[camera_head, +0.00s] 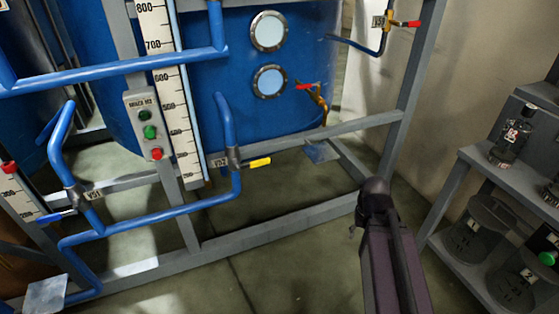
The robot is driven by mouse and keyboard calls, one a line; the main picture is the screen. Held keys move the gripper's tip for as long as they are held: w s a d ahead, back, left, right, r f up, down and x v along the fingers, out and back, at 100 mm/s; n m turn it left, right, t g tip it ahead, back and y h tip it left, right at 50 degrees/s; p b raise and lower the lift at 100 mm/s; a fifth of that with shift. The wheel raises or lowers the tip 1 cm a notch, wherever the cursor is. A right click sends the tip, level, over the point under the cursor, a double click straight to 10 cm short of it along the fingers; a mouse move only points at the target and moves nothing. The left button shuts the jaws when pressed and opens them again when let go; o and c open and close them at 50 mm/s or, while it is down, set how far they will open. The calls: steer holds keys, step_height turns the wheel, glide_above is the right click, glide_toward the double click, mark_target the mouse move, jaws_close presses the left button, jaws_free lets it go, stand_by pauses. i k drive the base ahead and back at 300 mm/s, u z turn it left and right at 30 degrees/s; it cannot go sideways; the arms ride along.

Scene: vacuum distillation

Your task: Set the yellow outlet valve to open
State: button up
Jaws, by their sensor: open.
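The yellow outlet valve handle (259,162) sits on a dark valve body (233,158) in a blue pipe near the middle of the view. The pipe runs roughly upright there. The handle sticks out to the right, roughly across the pipe. A small label plate is left of the valve body. My dark purple arm (392,262) rises from the bottom right, and its rounded joint is right of and below the handle, clearly apart from it. I cannot make out my gripper's fingers.
A grey frame (300,212) carries blue pipes around the valve. A blue-handled valve (65,212) is at left; red-handled valves are upper right (408,23) and on the tank (306,87). A button box (148,124) is near. A shelf with bottles (512,139) stands right.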

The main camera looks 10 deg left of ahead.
mark_target(256, 163)
steer(key=z, duration=0.45)
steer(key=k, duration=1.4)
steer(key=u, duration=0.8)
steer(key=i, duration=1)
